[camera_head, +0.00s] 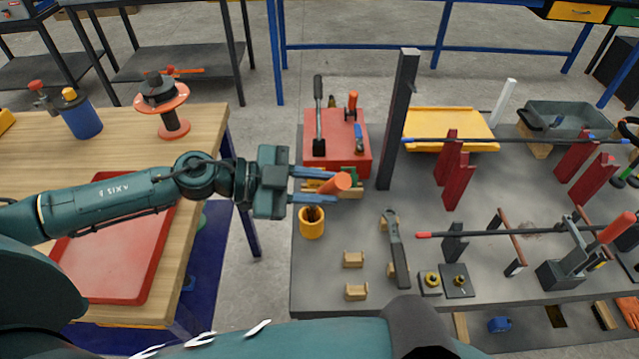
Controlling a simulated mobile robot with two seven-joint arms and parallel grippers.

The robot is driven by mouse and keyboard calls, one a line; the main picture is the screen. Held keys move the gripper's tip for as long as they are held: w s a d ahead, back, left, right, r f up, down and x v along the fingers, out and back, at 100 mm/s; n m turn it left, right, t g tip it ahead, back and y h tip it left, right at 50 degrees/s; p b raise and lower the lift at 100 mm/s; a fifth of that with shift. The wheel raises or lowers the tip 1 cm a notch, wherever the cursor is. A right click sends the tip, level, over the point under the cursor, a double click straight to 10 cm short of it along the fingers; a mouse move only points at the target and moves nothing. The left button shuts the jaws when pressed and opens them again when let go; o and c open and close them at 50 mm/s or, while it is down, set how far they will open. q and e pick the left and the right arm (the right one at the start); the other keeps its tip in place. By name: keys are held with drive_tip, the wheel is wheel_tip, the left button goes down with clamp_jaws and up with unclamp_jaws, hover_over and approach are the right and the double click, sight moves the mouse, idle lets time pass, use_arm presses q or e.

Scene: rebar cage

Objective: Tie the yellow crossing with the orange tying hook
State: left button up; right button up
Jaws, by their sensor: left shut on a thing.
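My left gripper (322,185) reaches in from the left over the left edge of the grey workbench. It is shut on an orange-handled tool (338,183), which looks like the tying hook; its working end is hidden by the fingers. A yellow cup (312,226) stands just below the gripper, with a dark opening at its top. A dark bar with blue ends (510,140) and a dark bar with a red end (485,234) lie across the bench at right. I cannot make out a yellow-marked crossing. My right gripper is not in view.
A red box (322,160) with tools on it stands behind the gripper. A tall dark post (401,115) rises beside it. Red supports (460,180), a yellow tray (425,122) and a grey bin (570,118) are farther right. Small wooden blocks (354,259) sit in front.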

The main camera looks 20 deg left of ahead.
use_arm(q)
drive_tip(key=shift+r, duration=0.1)
idle(0.3)
wheel_tip(320, 180, up, 7)
drive_tip(key=p, duration=0.3)
idle(0.4)
